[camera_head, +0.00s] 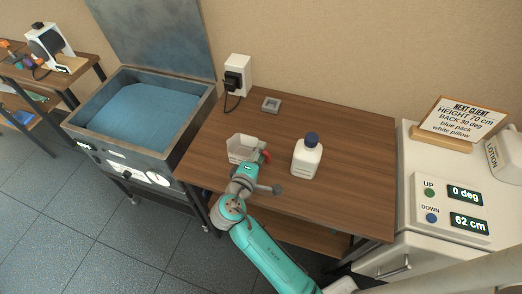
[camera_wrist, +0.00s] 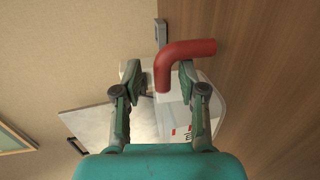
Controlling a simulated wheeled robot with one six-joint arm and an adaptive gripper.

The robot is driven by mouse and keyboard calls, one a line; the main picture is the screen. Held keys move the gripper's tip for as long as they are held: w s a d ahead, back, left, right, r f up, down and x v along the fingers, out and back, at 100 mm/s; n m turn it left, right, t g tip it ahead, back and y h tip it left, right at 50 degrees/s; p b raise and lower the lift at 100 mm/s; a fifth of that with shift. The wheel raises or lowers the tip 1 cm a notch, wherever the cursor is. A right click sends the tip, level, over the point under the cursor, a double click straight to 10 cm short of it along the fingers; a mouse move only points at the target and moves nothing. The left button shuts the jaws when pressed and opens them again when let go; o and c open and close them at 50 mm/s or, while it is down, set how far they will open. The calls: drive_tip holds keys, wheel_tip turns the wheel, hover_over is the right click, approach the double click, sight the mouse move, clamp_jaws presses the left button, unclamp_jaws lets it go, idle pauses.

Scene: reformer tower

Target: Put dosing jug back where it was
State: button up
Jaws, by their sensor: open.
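The dosing jug is a clear, whitish jug (camera_head: 242,148) with a red handle (camera_head: 266,155), standing on the brown wooden table (camera_head: 350,140). In the wrist view the red handle (camera_wrist: 190,52) is bent, and the clear jug body (camera_wrist: 175,120) with red marks lies behind my fingers. My gripper (camera_wrist: 160,72) is open, with a finger on each side of part of the handle. In the head view my gripper (camera_head: 254,168) is at the jug's near side. Whether the fingers touch the handle cannot be told.
A white bottle with a dark blue cap (camera_head: 306,158) stands right of the jug. A small grey square holder (camera_head: 271,104) sits near the table's back edge. An open tank with a blue pack (camera_head: 140,108) stands left, and a white control cabinet (camera_head: 430,165) right.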

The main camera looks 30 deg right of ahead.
drive_tip(key=v, duration=1)
drive_tip(key=shift+s+a+r, duration=0.15)
drive_tip(key=shift+s+a, duration=0.1)
